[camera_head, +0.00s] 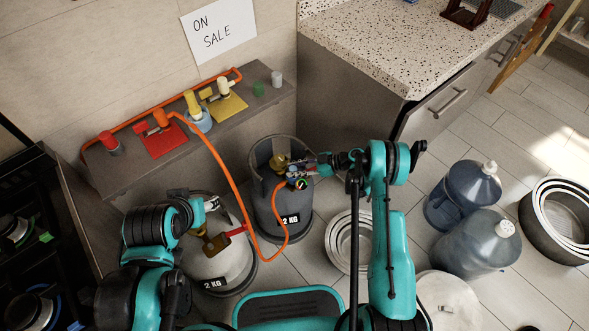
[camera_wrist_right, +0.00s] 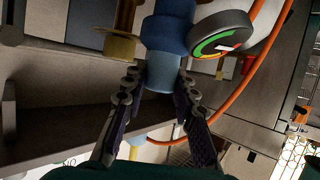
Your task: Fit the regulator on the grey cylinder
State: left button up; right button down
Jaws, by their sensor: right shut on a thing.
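The dark grey cylinder (camera_head: 265,219) stands upright on the floor with a "2 KG" label and a brass valve (camera_head: 279,163) inside its collar. My right gripper (camera_head: 313,168) is beside the valve, shut on the blue regulator (camera_head: 297,174). In the right wrist view the fingers (camera_wrist_right: 155,95) flank the lower blue body of the regulator (camera_wrist_right: 166,35), whose gauge faces me. The brass valve (camera_wrist_right: 121,46) is close beside it; I cannot tell whether they are joined. My left gripper (camera_head: 212,204) is at the pale cylinder (camera_head: 222,262), its fingers partly hidden.
An orange hose (camera_head: 236,192) runs from the grey shelf (camera_head: 150,178) and loops down between the cylinders. Colored knobs and pads stand on the shelf. Nested metal pans (camera_head: 340,247) and water jugs (camera_head: 470,243) are on the floor at right. A speckled counter (camera_head: 385,45) stands behind.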

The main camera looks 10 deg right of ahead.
jog(key=shift+c, duration=2.4)
grip_release()
jog(key=v, duration=0.8)
jog(key=shift+a, duration=0.1)
